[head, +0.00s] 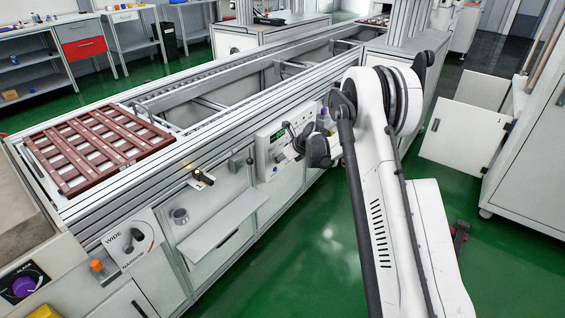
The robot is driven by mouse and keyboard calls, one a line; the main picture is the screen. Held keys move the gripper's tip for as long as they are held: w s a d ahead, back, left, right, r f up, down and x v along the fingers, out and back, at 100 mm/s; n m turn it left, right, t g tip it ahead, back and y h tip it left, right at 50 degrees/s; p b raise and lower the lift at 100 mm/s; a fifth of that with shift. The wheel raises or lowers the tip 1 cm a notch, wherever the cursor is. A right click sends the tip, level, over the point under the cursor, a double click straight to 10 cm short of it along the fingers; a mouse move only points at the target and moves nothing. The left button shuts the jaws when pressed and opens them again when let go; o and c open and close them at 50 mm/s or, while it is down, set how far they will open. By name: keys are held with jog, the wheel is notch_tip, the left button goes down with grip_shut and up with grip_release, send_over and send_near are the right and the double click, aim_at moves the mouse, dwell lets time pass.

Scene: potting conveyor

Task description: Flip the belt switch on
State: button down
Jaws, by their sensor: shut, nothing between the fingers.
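A white control panel (268,143) with a small green display is on the front side of the conveyor. My gripper (291,134) is in front of this panel, shut and empty, and covers part of it. Whether the fingertips touch the panel cannot be told. A small lever switch (203,177) on a metal plate is on the conveyor front, to the left of the panel. No belt label can be read, so I cannot tell which control is the belt switch or its position.
A brown slatted tray (98,148) lies on the left end of the conveyor (225,88). A WIDE/NARROW lever plate (130,243) and a purple knob (23,287) are at the lower left. A white cabinet (540,140) stands at right. The green floor (325,245) is mostly clear.

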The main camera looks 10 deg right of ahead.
jog(key=shift+w+a, duration=0.15)
jog(key=shift+w, duration=0.05)
dwell(0.3)
jog(key=shift+r, duration=0.1)
jog(key=shift+a+r, duration=0.1)
jog(key=shift+r, duration=0.6)
